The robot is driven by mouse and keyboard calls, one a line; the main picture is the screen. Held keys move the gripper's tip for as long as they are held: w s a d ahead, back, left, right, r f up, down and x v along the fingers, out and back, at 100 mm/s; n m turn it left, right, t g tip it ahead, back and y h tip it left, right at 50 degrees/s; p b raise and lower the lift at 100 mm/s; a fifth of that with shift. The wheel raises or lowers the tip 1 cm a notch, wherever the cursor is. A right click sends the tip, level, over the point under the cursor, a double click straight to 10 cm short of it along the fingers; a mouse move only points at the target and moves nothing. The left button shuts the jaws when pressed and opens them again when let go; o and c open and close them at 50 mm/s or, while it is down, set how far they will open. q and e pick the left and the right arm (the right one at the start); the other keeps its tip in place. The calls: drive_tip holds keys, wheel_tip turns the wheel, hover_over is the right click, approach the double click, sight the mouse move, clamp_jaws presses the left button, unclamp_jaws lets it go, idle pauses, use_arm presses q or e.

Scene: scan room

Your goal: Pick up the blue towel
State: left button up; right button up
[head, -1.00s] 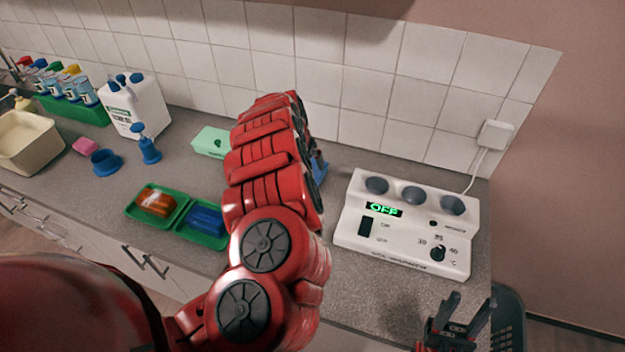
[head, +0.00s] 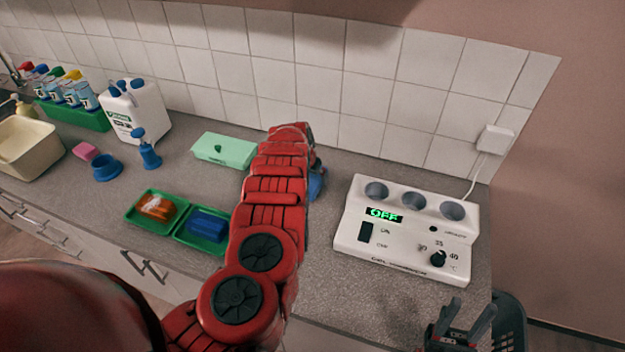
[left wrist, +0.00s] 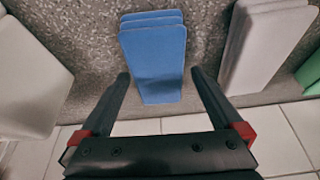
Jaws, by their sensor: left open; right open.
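The blue towel (left wrist: 152,50) is a folded, layered stack on the counter in the left wrist view. In the head view only a blue part of it (head: 317,184) shows beside my left arm; the rest is hidden. My left gripper (left wrist: 160,74) is open, with its two fingers apart on either side of the towel's near end. I cannot tell whether they touch it. In the head view my left arm hides this gripper. My right gripper (head: 466,318) is open and empty at the lower right, by the counter's front edge.
A white gel warmer (head: 405,235) reading OFF stands right of the towel. A pale folded stack (left wrist: 265,45) lies close beside the towel. A mint-green box (head: 224,149), green trays (head: 147,221) and a white jug (head: 137,108) are further left. The tiled wall is behind.

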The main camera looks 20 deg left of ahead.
use_arm(q)
drive_tip(key=shift+w+a+f, duration=0.1)
drive_tip(key=shift+w+f, duration=0.05)
drive_tip(key=shift+f, duration=0.45)
drive_tip(key=shift+w+d+f, duration=0.1)
drive_tip(key=shift+d, duration=0.15)
drive_tip(key=c, duration=1.3)
drive_tip(key=shift+o, duration=0.2)
